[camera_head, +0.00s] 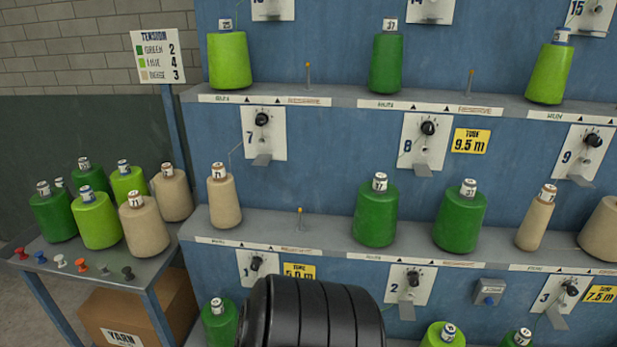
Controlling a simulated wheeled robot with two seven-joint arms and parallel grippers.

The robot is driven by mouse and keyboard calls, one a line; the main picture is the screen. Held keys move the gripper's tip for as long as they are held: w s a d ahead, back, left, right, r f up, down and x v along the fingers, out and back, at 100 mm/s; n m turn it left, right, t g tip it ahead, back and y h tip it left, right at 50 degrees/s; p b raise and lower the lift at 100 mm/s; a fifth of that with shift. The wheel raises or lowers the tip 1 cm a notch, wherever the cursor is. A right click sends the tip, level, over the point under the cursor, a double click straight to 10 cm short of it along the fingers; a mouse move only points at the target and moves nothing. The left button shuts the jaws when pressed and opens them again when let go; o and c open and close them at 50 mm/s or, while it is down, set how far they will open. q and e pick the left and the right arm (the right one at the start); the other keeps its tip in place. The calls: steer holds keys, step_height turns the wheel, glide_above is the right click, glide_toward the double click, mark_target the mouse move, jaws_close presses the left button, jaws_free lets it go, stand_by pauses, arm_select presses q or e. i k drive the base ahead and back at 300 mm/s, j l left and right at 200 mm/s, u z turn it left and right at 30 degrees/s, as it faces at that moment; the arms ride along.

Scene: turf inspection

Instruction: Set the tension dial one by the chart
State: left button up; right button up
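Tension dial one (257,264) is a small black knob on a white plate marked 1, at the lower left of the blue rack. Its pointer setting is too small to read. A dark ribbed black shape covers the area just below and right of it. A green cone (219,322) stands below dial one, partly cut off by the frame. The tension chart (157,57) at the upper left reads green 2, lime 4, beige 3. Neither of my grippers is in view.
Dial two (414,279) and dial three (571,289) sit to the right, dial seven (262,119) above. A yellow tag (299,272) is beside dial one. A side table (160,250) at left holds several cones and coloured pegs, with a yarn box (140,310) below.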

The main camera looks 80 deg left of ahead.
mark_target(255, 265)
steer(key=k+j+u, duration=0.1)
steer(key=u, duration=3)
steer(key=i, duration=0.05)
